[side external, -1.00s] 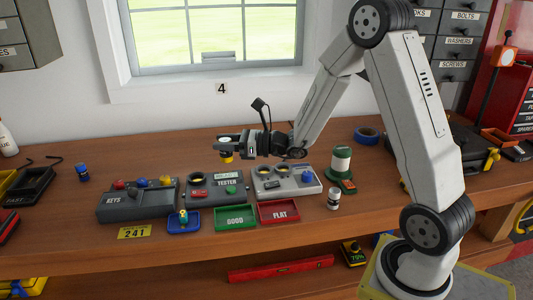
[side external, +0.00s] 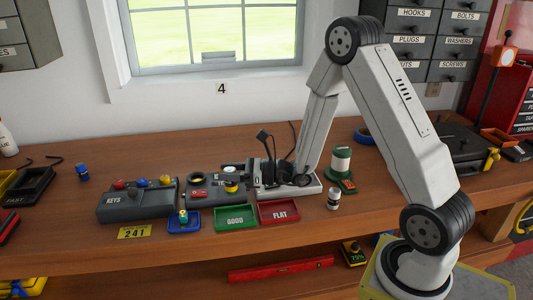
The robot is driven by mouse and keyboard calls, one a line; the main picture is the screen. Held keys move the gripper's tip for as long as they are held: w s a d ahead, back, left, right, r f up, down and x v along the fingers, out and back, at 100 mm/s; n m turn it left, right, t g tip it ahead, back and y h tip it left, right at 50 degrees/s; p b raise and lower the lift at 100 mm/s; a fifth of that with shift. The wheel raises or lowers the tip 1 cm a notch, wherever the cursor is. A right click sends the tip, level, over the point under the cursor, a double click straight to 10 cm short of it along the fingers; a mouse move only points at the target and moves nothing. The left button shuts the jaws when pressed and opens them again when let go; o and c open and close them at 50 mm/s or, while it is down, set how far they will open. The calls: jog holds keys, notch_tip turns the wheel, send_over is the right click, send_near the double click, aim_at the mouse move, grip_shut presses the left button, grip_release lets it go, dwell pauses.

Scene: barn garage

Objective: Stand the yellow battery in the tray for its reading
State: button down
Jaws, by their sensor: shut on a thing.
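My gripper (side external: 233,178) is shut on the yellow battery (side external: 231,187), which is upright with a pale top and a dark band. It is low over the right part of the grey tester (side external: 203,200); I cannot tell whether its base touches the tester. My gripper and the battery hide part of the tester's lettering. The green tray (side external: 236,225) marked GOOD lies empty in front of the tester. The red tray (side external: 278,222) marked FLAT lies empty to its right.
A small blue tray (side external: 184,230) holds a blue and yellow item. The KEYS box (side external: 122,208) stands left of the tester. A pale unit (side external: 312,184) is partly behind my gripper.

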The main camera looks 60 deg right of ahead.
aim_at(231, 189)
jog(key=shift+s+a+f, duration=0.15)
jog(key=shift+s+f, duration=0.1)
jog(key=shift+f, duration=0.15)
jog(key=shift+f, duration=0.1)
jog(key=shift+f, duration=2.1)
jog(key=shift+f, duration=1.75)
jog(key=shift+f, duration=0.15)
jog(key=shift+f, duration=0.2)
